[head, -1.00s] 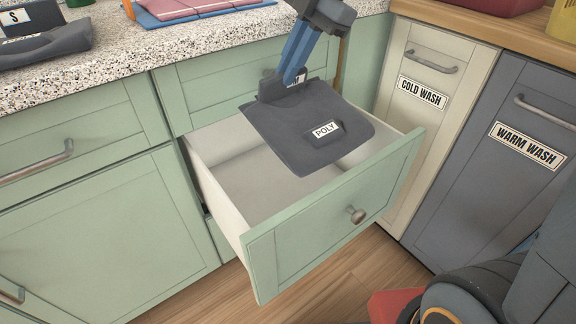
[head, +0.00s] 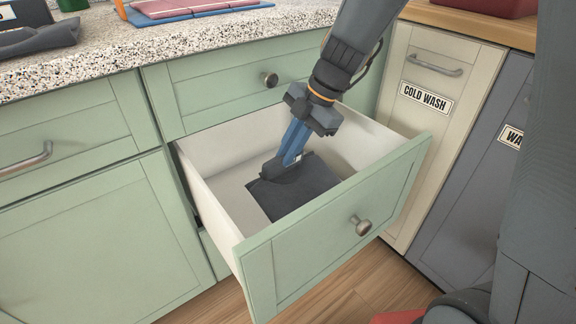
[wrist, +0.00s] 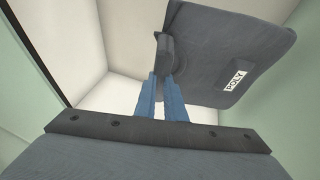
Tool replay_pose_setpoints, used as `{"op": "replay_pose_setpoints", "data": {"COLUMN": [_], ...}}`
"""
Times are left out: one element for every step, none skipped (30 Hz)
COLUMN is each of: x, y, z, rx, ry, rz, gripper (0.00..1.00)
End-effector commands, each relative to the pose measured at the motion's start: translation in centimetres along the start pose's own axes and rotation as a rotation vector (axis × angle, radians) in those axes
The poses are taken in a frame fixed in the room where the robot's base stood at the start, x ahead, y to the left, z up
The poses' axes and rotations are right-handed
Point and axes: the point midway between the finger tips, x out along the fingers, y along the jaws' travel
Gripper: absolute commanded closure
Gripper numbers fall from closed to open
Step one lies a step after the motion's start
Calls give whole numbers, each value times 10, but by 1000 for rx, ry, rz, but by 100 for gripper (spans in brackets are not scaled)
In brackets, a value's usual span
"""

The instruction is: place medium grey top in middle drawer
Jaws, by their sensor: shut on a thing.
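The grey top (head: 300,186) is a folded dark grey garment, low inside the open middle drawer (head: 344,260). The drawer's front hides its near part. In the wrist view the grey top (wrist: 205,55) carries a white POLY label (wrist: 235,81). My gripper (head: 285,164) reaches down into the drawer, its blue fingers shut on the raised edge of the grey top. The blue fingers (wrist: 160,90) also show in the wrist view, at the garment's edge. I cannot tell whether the top touches the drawer floor.
A closed drawer (head: 225,90) with a round knob is above, under the speckled counter (head: 180,45). A pink and blue folded stack (head: 190,8) and a dark garment (head: 35,38) lie on the counter. The COLD WASH front (head: 420,130) stands close on the right.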

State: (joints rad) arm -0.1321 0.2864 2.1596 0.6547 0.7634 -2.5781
Motion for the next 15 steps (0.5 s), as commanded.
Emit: {"op": "replay_pose_setpoints", "data": {"x": [4, 7, 12, 16, 20, 26, 30, 33, 36, 37, 37, 36, 36, 36, 36], "y": [-1, -2, -3, -4, -5, -7, -8, -9, -10, -10, -10, -10, -10, -10, -10], "z": [2, 3, 5, 6, 8, 10, 12, 13, 14, 14, 14, 14, 14, 14, 14], "rx": [0, 0, 1, 2, 2, 1, 1, 2, 1, 1, 1, 0, 0, 0, 0], "ry": [0, 0, 0, 0, 1, 1, 1, 0, 0, 0, 0, 0, 0, 0, 0], "rz": [-1, -1, -1, -1, -2, -2, -2, -1, -1, 0, 0, 0, 0, 0, 0], "gripper": [100, 100, 100, 100, 100, 100, 100, 100, 100, 100, 100, 100, 100, 100, 100]}}
